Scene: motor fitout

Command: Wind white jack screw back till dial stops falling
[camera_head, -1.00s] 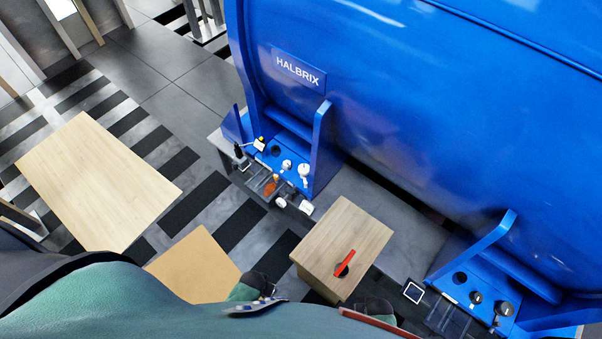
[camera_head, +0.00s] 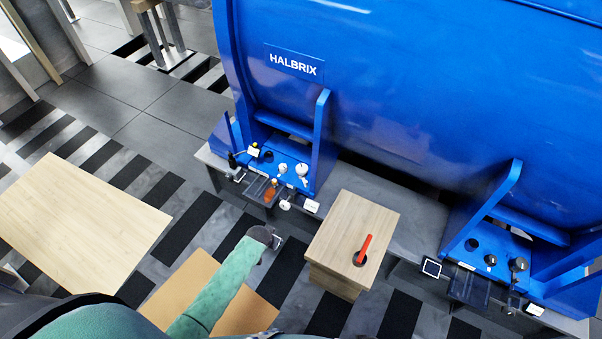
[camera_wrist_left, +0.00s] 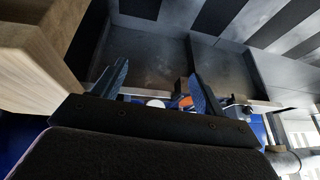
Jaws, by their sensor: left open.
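A white round knob (camera_head: 286,204), which looks like the white jack screw, sits at the front edge below that foot. A small white-faced display (camera_head: 312,206) is beside it, too small to read. My left gripper (camera_head: 275,242) is in front of and below the knob, apart from it. In the left wrist view its two fingers (camera_wrist_left: 157,72) are spread and empty. A white round part (camera_wrist_left: 155,103) and an orange part (camera_wrist_left: 185,102) show beyond them. My right gripper is not in view.
A wooden cabinet (camera_head: 345,232) with a red-handled item (camera_head: 363,250) stands right of my left gripper. The right foot (camera_head: 505,248) has dark knobs and a square-framed display (camera_head: 432,267). A tan panel (camera_head: 190,285) and pale tabletop (camera_head: 80,215) lie left.

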